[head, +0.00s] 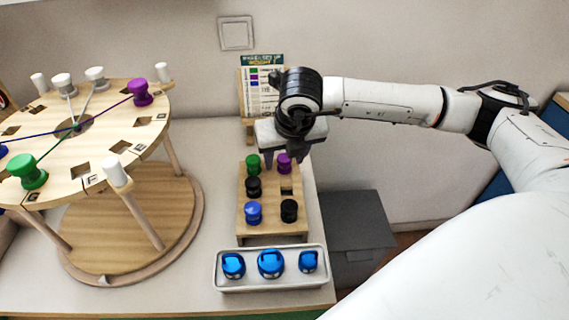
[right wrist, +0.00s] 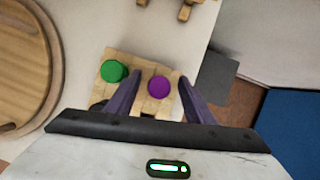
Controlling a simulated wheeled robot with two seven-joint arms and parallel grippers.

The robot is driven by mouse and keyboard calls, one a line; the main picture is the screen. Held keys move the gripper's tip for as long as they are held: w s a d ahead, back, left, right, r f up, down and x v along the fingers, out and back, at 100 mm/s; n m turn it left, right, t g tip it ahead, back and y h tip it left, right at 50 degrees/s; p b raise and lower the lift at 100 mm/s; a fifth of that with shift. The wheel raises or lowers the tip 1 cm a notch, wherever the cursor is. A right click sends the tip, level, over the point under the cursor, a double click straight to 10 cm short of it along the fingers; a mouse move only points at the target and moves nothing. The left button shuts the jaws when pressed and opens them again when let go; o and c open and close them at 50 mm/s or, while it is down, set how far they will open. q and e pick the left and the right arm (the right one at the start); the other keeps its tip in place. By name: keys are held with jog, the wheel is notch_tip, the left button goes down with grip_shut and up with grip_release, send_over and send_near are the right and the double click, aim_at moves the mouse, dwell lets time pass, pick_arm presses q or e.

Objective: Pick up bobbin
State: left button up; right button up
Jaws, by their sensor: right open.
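A wooden bobbin rack (head: 270,212) stands on the table and holds several bobbins. A purple bobbin (head: 284,164) sits at its back right, and a green bobbin (head: 252,164) at its back left. Black bobbins (head: 254,187) (head: 289,210) and a blue bobbin (head: 253,213) sit nearer the front. My right gripper (head: 282,157) is open, pointing down over the back of the rack. In the right wrist view, the purple bobbin (right wrist: 159,86) shows between the open fingers (right wrist: 160,78), with the green bobbin (right wrist: 114,71) outside them. Contact cannot be told. My left gripper is out of view.
A round wooden board (head: 120,130) on legs, with bobbins, pegs and threads, stands at left. A white tray (head: 270,285) with blue-topped items lies in front of the rack. A card on a stand (head: 260,95) is behind. A grey box (head: 355,235) is at right.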

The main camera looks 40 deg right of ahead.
jog(key=shift+c, duration=0.2)
jog(key=c, duration=1.1)
jog(key=shift+r, duration=0.1)
